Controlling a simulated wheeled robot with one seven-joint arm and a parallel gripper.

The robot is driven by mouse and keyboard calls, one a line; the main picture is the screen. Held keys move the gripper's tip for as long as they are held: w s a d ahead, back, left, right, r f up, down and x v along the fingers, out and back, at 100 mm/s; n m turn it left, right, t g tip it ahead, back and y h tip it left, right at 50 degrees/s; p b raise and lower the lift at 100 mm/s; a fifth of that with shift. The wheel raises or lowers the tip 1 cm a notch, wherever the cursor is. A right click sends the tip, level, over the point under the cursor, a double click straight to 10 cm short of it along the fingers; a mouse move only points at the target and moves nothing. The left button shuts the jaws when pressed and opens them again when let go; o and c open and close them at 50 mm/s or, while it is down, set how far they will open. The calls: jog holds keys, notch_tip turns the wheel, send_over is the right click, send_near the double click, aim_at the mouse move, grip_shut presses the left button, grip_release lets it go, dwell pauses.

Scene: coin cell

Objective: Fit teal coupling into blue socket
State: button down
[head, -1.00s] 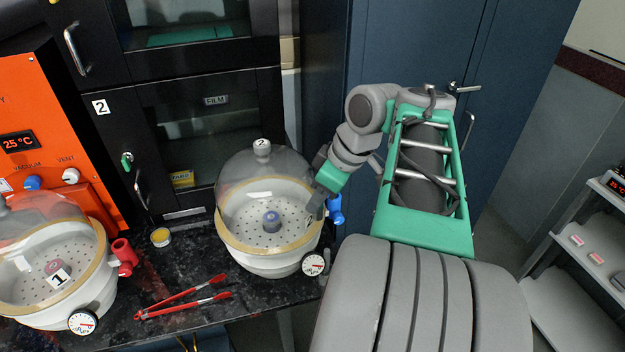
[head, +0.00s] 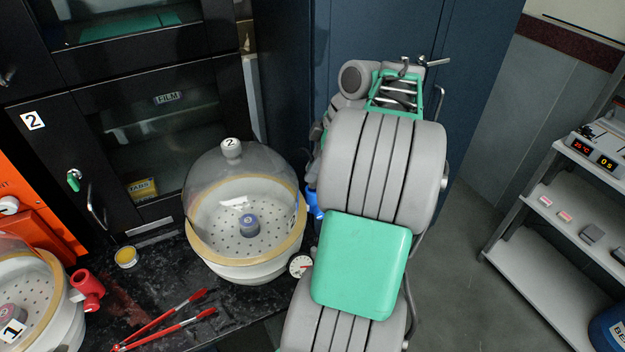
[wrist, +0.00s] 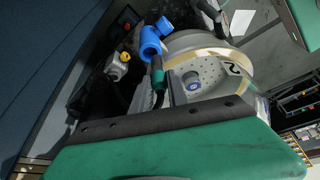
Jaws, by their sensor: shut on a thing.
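The blue socket (wrist: 151,44) is an elbow-shaped fitting on the side of desiccator 2, upper middle in the wrist view. In the head view a small part of the blue socket (head: 314,204) shows between the jar and my arm. The teal coupling (wrist: 158,76) is a short green piece with a black hose below it. My gripper (wrist: 160,96) is shut on the coupling. The coupling's upper end lies right at the blue socket's lower end in the wrist view; I cannot tell whether it is inside or just touching. My gripper is hidden behind my arm in the head view.
Desiccator 2 (head: 245,265) has a clear dome and stands close left of my arm. Red tongs (head: 165,320) and a yellow tin (head: 126,257) lie on the black counter. A dark blue cabinet (head: 470,60) stands behind. A grey shelf unit (head: 530,270) is at right.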

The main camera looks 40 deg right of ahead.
jog(key=f, duration=0.4)
jog(key=shift+w+d+b, duration=0.35)
jog(key=shift+w+b, duration=0.05)
jog(key=shift+s+f, duration=0.15)
jog(key=shift+f, duration=0.1)
jog(key=shift+a+f, duration=0.15)
jog(key=c, duration=1.3)
grip_release()
jog(key=shift+r, duration=0.2)
jog(key=p+v, duration=0.4)
jog(key=v, duration=0.8)
jog(key=shift+p, duration=0.3)
